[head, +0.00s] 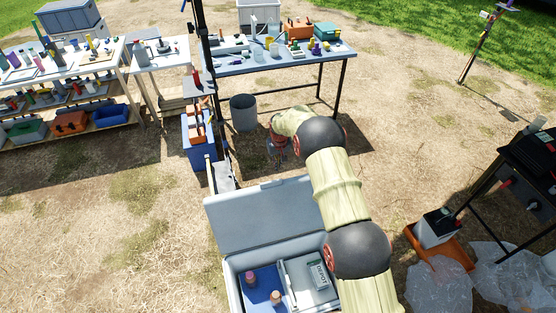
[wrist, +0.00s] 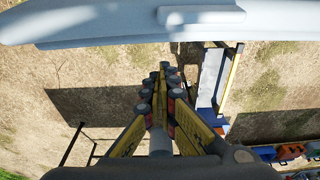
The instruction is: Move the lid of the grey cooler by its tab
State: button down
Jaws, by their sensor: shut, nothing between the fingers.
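The grey cooler (head: 229,283) stands at the bottom middle of the head view with its lid (head: 262,218) raised. The lid's edge (wrist: 90,30) crosses the top of the wrist view, and the pale tab (wrist: 200,15) sticks out from it. My gripper (wrist: 163,72) is shut and empty, its fingers apart from the lid and just below the tab in that picture. In the head view, my gripper (head: 279,146) hangs beyond the raised lid, partly hidden by my arm; its fingertips are hard to make out there.
Inside the cooler are bottles (head: 275,297) and a labelled grey box (head: 319,275). Behind stand a blue crate (head: 203,153), a grey bin (head: 243,113) and a laden table (head: 285,63). An orange tray (head: 452,246) lies to the right. Dry ground left of the cooler is clear.

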jog(key=shift+s+d+f, duration=0.15)
jog(key=shift+s+f, duration=0.05)
jog(key=shift+s, duration=0.4)
jog(key=shift+s+d+f, duration=0.1)
jog(key=shift+s+f, duration=0.1)
jog(key=shift+s, duration=0.4)
jog(key=shift+s+d+f, duration=0.15)
jog(key=shift+s+f, duration=0.05)
jog(key=shift+s, duration=0.4)
